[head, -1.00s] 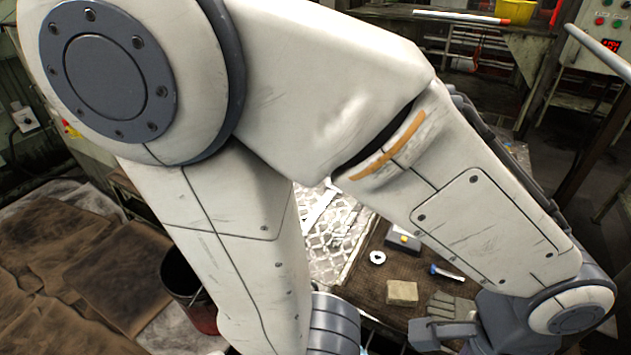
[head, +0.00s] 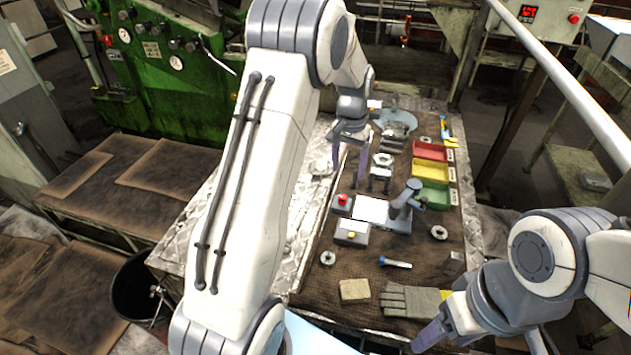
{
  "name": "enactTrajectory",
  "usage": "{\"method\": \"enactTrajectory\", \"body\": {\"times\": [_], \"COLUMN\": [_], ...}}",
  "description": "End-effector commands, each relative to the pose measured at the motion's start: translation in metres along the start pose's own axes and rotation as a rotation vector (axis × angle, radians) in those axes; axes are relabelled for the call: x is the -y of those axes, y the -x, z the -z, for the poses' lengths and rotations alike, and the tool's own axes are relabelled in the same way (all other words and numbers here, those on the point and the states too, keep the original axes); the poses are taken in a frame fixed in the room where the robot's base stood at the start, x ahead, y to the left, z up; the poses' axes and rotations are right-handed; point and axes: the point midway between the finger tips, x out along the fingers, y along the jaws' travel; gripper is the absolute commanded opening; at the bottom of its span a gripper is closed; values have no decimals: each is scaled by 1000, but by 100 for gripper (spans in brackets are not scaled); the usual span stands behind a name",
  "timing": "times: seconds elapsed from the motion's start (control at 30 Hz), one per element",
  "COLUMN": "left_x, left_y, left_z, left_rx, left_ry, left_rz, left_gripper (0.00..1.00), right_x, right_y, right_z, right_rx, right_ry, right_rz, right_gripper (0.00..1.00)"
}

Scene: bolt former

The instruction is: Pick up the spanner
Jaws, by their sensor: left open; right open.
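I cannot make out the spanner with certainty. Small dark grey metal pieces (head: 392,141), too small to identify, lie near the far end of the brown mat (head: 312,292), just right of my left gripper. My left gripper (head: 350,172) hangs over the mat's far left part with its purple fingers apart and pointing down, with nothing seen between them. My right gripper (head: 428,338) is low at the right, beside a grey glove; it is open, and its fingers are only partly visible.
Red (head: 430,151), yellow (head: 430,171) and green (head: 432,194) bins stand at the right. A grey stand tool (head: 404,209), button box (head: 351,233), blue-ended tool (head: 396,263), tan block (head: 354,290) and glove (head: 408,301) occupy the mat. A black bucket (head: 138,290) stands left.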

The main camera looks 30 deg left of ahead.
Motion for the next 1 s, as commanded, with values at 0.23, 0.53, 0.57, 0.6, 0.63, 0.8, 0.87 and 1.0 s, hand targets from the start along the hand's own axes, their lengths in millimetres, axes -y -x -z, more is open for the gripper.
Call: {"method": "enactTrajectory", "body": {"times": [0.23,0.53,0.57,0.6,0.63,0.8,0.87,1.0], "left_x": [116,131,131,131,130,129,128,123], "left_y": [-38,-78,-82,-87,-90,-100,-104,-122], "left_z": [27,26,27,27,27,27,26,24], "left_rx": [13,18,16,17,15,14,16,17], "left_ry": [172,193,193,193,192,191,191,190], "left_rz": [14,15,16,15,16,16,16,15], "left_gripper": [73,73,73,73,73,73,73,73], "right_x": [1,2,3,3,3,3,4,5], "right_y": [16,34,35,37,38,44,50,69], "right_z": [1,2,2,2,2,2,3,4], "right_rx": [0,0,0,0,0,0,0,0], "right_ry": [1,3,4,4,4,5,6,6], "right_rz": [0,0,0,0,0,0,0,0], "right_gripper": [69,69,69,69,69,69,69,69]}}
